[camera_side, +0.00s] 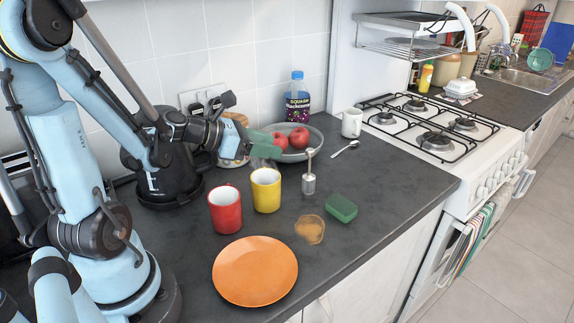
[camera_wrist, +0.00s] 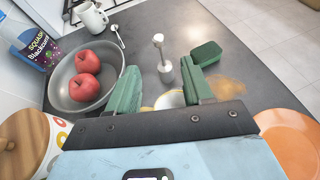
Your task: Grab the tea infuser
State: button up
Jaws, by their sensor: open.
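The tea infuser (camera_side: 308,183) is a small metal cylinder with a thin upright handle and a pale knob on top. It stands upright on the dark counter, in front of the fruit bowl. In the wrist view the infuser (camera_wrist: 164,66) appears ahead, in the gap between my green fingertips. My gripper (camera_side: 263,145) is open and empty. In the side view it is to the left of the infuser, above the counter near the bowl's left edge. The wrist view shows the gripper (camera_wrist: 160,72) with its fingers apart, not touching the infuser.
A grey bowl (camera_side: 294,154) with red apples is behind the infuser. A yellow mug (camera_side: 266,191) and red mug (camera_side: 225,210) stand left. A spoon (camera_side: 344,150) lies behind right.

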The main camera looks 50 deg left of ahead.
aim_at(311, 149)
jog(key=shift+r+x, duration=0.15)
jog(key=shift+x, duration=2.85)
jog(key=shift+r+x, duration=0.2)
jog(key=shift+x, duration=2.75)
jog(key=shift+w, duration=0.15)
grip_shut()
